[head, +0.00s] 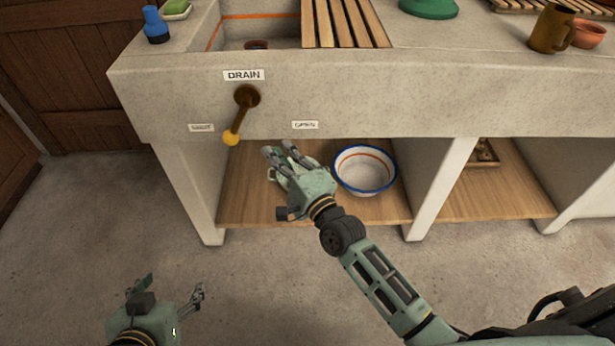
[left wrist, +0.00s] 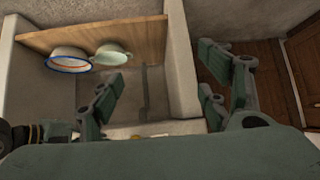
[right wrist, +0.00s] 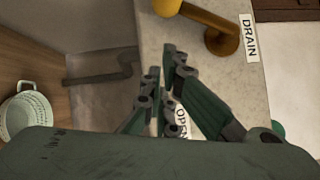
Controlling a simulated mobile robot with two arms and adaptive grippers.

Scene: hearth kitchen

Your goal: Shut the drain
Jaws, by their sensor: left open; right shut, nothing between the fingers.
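The drain lever (head: 239,115) hangs from a dark pivot on the front of the stone sink, under the DRAIN label (head: 243,75). Its yellow knob (head: 231,138) points down and slightly left, between the SHUT label (head: 201,127) and the OPEN label (head: 304,125), nearer SHUT. The lever also shows at the top of the right wrist view (right wrist: 205,20). My right gripper (head: 279,150) is shut and empty, right of the knob and below the OPEN label, apart from the lever. My left gripper (head: 172,288) is open and empty, low over the floor at the left.
Below the sink, a wooden shelf (head: 390,208) holds a white bowl with a blue rim (head: 365,170) and a pale pot (left wrist: 112,55). Stone supports (head: 440,185) flank the shelf. A blue bottle (head: 155,25) and a mug (head: 552,28) stand on the counter. The floor in front is clear.

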